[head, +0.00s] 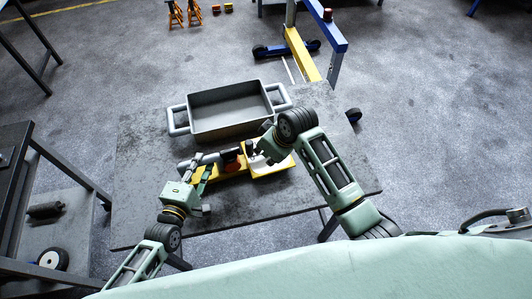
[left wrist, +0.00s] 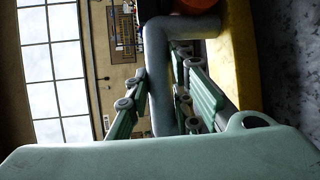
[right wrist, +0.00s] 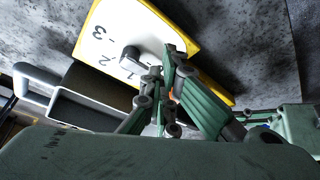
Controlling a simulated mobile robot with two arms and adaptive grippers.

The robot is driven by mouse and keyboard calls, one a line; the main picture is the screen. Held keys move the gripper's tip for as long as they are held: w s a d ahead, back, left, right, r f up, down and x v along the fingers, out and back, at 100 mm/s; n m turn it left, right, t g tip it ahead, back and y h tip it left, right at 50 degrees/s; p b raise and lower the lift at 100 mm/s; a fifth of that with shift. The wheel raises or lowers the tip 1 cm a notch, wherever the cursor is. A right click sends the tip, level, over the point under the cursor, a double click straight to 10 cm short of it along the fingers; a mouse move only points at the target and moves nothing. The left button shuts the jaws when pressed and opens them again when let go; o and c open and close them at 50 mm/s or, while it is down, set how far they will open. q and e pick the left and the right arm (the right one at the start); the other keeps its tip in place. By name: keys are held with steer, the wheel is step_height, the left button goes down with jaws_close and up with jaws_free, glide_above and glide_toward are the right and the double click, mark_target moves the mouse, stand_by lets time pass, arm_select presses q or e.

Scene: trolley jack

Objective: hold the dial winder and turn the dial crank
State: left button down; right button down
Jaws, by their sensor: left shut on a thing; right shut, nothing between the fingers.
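The dial winder (head: 259,171) lies on the grey table. It has a yellow base, an orange-red part (head: 232,166) and a grey bar handle (left wrist: 166,85) at its left. My left gripper (head: 197,174) is shut on this handle, with a finger on each side of it in the left wrist view (left wrist: 163,92). The white numbered dial face (right wrist: 105,42) shows in the right wrist view. A light grey piece, seemingly the dial crank (right wrist: 131,56), stands over it. My right gripper (right wrist: 163,74) is shut and empty, close beside the crank; contact cannot be told.
A grey tray with side handles (head: 232,132) stands behind the winder on the table (head: 140,190). The table's front and right are bare. A blue and yellow hoist (head: 305,55) stands behind. A dark workbench (head: 15,145) is at the left.

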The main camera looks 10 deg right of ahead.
steer(key=shift+w+a+m+h, duration=0.15)
steer(key=shift+a+m+h, duration=0.2)
steer(key=shift+m, duration=0.65)
steer(key=a+m, duration=0.1)
steer(key=m, duration=0.1)
steer(key=w+m+t+h, duration=0.1)
steer(key=shift+w+a+r+m, duration=0.1)
steer(key=shift+w+a+m, duration=0.05)
steer(key=shift+a+m, duration=0.25)
steer(key=shift+w+a+m, duration=0.3)
steer(key=shift+w+a, duration=0.05)
steer(key=shift+w, duration=0.35)
steer(key=shift+s+h, duration=0.2)
steer(key=shift+h, duration=0.05)
stand_by(0.8)
